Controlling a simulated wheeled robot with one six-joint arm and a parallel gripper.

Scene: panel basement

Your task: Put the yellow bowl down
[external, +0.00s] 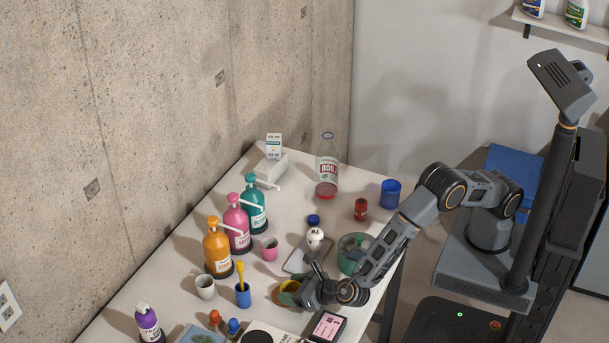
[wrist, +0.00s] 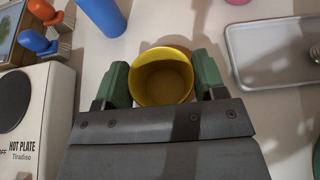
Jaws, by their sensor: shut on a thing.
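The yellow bowl (wrist: 161,80) is between the two green fingers of my gripper (wrist: 162,84) in the wrist view. The fingers press on its left and right sides, and its inside looks empty. In the external view the bowl (external: 288,292) shows at the end of my gripper (external: 297,294), partly hidden by it, low over the white table (external: 180,270). I cannot tell whether its base touches the table.
A blue cup (external: 243,296) with a yellow tool stands left of the bowl. A hot plate (wrist: 35,110) is at the left in the wrist view, and a metal tray (wrist: 240,72) at the right. Several pump bottles (external: 217,250) line the wall side. Bare table lies just beyond the bowl.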

